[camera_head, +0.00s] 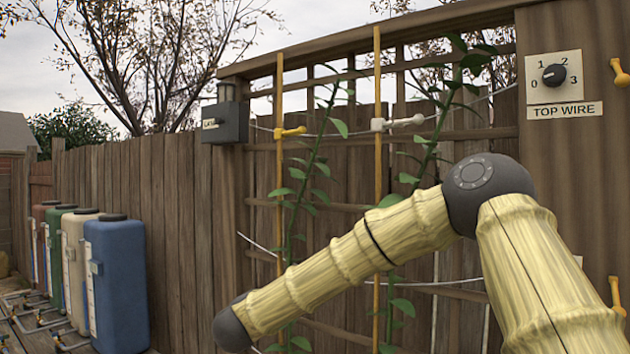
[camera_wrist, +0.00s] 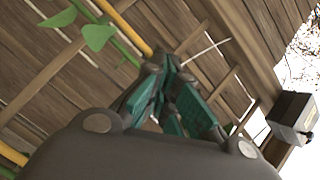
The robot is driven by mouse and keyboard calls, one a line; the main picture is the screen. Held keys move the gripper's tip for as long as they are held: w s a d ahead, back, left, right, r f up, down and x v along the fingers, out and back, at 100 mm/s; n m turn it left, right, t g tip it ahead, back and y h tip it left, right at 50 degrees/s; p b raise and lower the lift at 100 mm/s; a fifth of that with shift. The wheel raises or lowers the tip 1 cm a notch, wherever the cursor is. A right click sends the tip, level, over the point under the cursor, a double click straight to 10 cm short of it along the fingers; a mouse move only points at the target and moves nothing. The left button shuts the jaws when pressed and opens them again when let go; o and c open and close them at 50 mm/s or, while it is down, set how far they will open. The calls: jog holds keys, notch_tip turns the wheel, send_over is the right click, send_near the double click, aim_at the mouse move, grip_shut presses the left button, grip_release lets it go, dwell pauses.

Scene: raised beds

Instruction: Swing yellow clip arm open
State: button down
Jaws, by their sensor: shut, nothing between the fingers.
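The yellow clip arm (camera_head: 291,132) sits on the left yellow stake (camera_head: 279,200) in the head view and points to the right. In the wrist view my gripper (camera_wrist: 166,62) is shut and empty, its teal fingers pointing towards the fence. A yellow stake (camera_wrist: 128,27) runs behind the fingertips there. I cannot tell whether the fingers touch it, and I cannot make out the yellow clip in that view. My gripper does not show in the head view.
A white clip (camera_head: 396,123) is on the right yellow stake (camera_head: 377,80). Leafy vines climb the wooden trellis (camera_head: 390,20). A grey box (camera_head: 225,122) hangs left of the yellow clip. A dial panel (camera_head: 554,77) is at right. Coloured tanks (camera_head: 117,290) stand at lower left.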

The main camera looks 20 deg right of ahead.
jog(key=s+d+r+m+h, duration=0.1)
jog(key=r+m, duration=0.1)
jog(key=r, duration=0.7)
jog(key=d+r+m+h+p, duration=0.1)
jog(key=d+r+m, duration=0.1)
jog(key=r, duration=0.6)
jog(key=s+d+r+m+h, duration=0.1)
jog(key=r+m, duration=0.2)
jog(key=r, duration=0.6)
jog(key=m+g+h+p, duration=0.1)
jog(key=m+g+h, duration=0.1)
jog(key=m, duration=0.3)
send_near(300, 132)
jog(key=s+d, duration=0.3)
jog(key=shift+d, duration=0.25)
jog(key=shift+w, duration=0.1)
jog(key=p+x, duration=0.4)
jog(key=x, duration=0.5)
jog(key=shift+w+d, duration=0.15)
jog(key=shift+w, duration=0.3)
jog(key=shift+d+f, duration=0.1)
